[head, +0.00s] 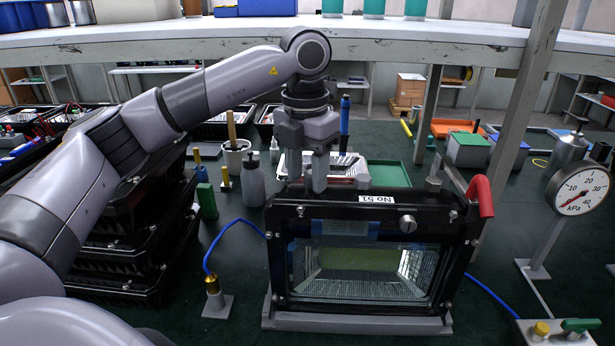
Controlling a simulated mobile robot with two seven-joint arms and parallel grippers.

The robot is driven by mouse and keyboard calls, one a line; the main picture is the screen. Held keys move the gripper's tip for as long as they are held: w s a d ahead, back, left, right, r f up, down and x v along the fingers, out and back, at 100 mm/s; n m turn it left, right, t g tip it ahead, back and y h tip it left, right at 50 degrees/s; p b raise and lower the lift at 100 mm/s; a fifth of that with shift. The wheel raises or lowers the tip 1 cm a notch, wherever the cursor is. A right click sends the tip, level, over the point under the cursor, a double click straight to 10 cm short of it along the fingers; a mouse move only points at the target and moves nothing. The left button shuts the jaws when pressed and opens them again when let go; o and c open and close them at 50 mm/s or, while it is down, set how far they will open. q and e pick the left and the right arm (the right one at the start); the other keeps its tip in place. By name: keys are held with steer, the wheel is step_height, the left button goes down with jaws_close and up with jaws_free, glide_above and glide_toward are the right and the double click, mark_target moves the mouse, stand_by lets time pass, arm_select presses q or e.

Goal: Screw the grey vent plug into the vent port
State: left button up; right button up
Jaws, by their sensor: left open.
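The black floodlight housing (455,262) stands upright in a grey cradle, with a glass front and a "No 51" label on its top edge. A grey round plug with a slot (407,224) sits on the upper right of its front frame, where the vent port appears to be. The port itself is hidden behind it, and I cannot tell how far in the plug is. My left gripper (307,178) is open, pointing down, at the left part of the housing's top edge, left of the plug and apart from it. My right gripper is not in view.
A red-handled clamp (481,195) is at the housing's right. A pressure gauge (582,190) stands further right. A blue hose runs to a brass fitting (212,285) at left. Stacked black housings (125,255) stand left; a shelf (420,42) spans the back.

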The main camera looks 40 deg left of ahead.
mark_target(310, 172)
arm_select(q)
steer(key=shift+s+d+f, duration=0.1)
steer(key=shift+d+f, duration=0.2)
steer(key=shift+f, duration=0.55)
steer(key=shift+w+r+p, duration=0.2)
steer(key=shift+r+p, duration=0.8)
steer(key=shift+p, duration=0.05)
steer(key=shift+w+d+r, duration=0.1)
steer(key=shift+w+r, duration=0.1)
steer(key=shift+r, duration=0.1)
step_height(310, 172, up, 2)
steer(key=shift+p, duration=0.55)
steer(key=shift+s+a+r, duration=0.1)
steer(key=shift+a+r, duration=0.05)
steer(key=shift+r, duration=0.5)
steer(key=shift+a+r, duration=0.1)
steer(key=shift+r, duration=0.5)
